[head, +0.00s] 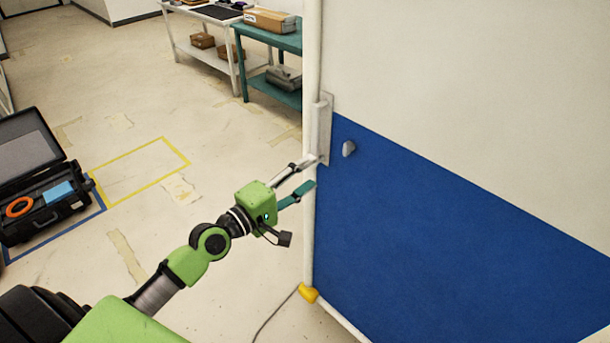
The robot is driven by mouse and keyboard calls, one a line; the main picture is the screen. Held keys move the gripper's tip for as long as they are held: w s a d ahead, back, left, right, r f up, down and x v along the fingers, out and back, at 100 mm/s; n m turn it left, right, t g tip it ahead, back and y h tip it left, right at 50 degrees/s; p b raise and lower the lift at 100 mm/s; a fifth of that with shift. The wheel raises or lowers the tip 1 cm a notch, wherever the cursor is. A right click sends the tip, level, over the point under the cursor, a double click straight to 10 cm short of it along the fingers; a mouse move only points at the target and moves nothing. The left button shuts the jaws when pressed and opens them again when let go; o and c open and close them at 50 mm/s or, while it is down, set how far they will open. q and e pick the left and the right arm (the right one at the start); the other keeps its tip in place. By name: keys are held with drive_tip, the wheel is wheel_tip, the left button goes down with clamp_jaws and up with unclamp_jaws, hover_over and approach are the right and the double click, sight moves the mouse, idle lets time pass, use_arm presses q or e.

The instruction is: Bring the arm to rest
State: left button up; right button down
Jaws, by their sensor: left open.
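My left arm comes in from the lower left, green and black, reaching up and to the right across the head view. My left gripper (309,173) is open at its end, with one pale finger above and one teal finger below. Nothing shows between the fingers. The fingertips are close to the edge of a blue and white panel (430,240), just below a white handle or bracket (325,130). I cannot tell whether the upper finger touches it. My right gripper is not in view.
An open black case (38,222) with an orange ring stands on the floor at left. A teal table (272,38) and a white table (190,30) stand at the back. A yellow foot (308,293) and a cable are at the panel's base. The floor between is mostly clear.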

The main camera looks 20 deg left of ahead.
use_arm(q)
drive_tip(key=shift+f, duration=0.1)
drive_tip(key=s+a+f+m+g+y+b, duration=0.1)
drive_tip(key=s+a+f+m+g+y, duration=0.15)
drive_tip(key=f, duration=1.05)
drive_tip(key=s+a+f+m+g+y+b, duration=0.15)
drive_tip(key=s+f, duration=0.25)
drive_tip(key=f, duration=1)
drive_tip(key=s+a+f+m+g+y+b, duration=0.1)
drive_tip(key=s+a+f+g, duration=0.15)
drive_tip(key=f, duration=1.05)
drive_tip(key=s+d+f+m+g+b, duration=0.1)
drive_tip(key=s+d+f+m+g, duration=0.15)
drive_tip(key=s+f, duration=0.65)
drive_tip(key=s+d+f+m+g, duration=0.1)
drive_tip(key=s+f+m+g, duration=0.2)
drive_tip(key=s+f, duration=0.65)
drive_tip(key=s+d+f+m+g, duration=0.1)
drive_tip(key=s+f+m, duration=0.1)
drive_tip(key=s, duration=0.5)
drive_tip(key=s+d+f+m+g+b, duration=0.1)
drive_tip(key=s+f+m, duration=0.1)
drive_tip(key=s+f, duration=0.2)
drive_tip(key=s+d+f+m+g+y, duration=0.1)
drive_tip(key=s+d+f+m+g, duration=0.1)
drive_tip(key=s, duration=0.8)
drive_tip(key=shift+f+b, duration=0.35)
drive_tip(key=shift+f, duration=0.35)
